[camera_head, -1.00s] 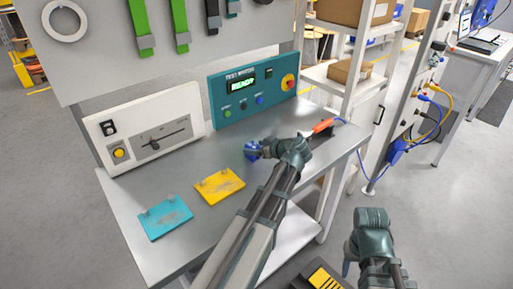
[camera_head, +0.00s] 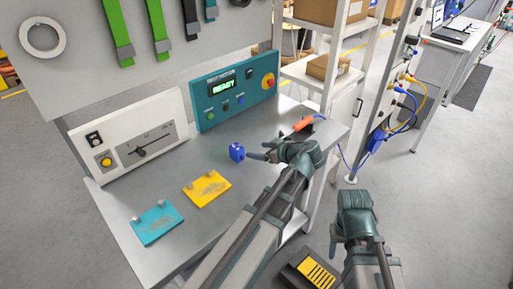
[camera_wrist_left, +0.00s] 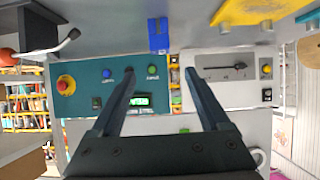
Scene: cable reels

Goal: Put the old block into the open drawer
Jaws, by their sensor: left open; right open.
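A small blue block (camera_head: 237,152) stands on the grey bench top (camera_head: 200,225), behind the yellow plate. It also shows in the left wrist view (camera_wrist_left: 158,36), beyond my fingertips. My left gripper (camera_head: 257,153) is just right of the block, open and empty, with a small gap between them. In the left wrist view its two fingers (camera_wrist_left: 160,72) are spread wide with nothing between them. My right gripper (camera_head: 350,240) is open in front of the bench, far from the block; its fingers are mostly hidden. I cannot make out an open drawer for certain.
A yellow plate (camera_head: 207,188) and a teal plate (camera_head: 157,223) lie on the bench. A teal READY panel (camera_head: 235,92) and a white meter box (camera_head: 130,135) stand behind. An orange-handled tool (camera_head: 303,124) lies at right. A dark box with yellow slots (camera_head: 312,272) is below.

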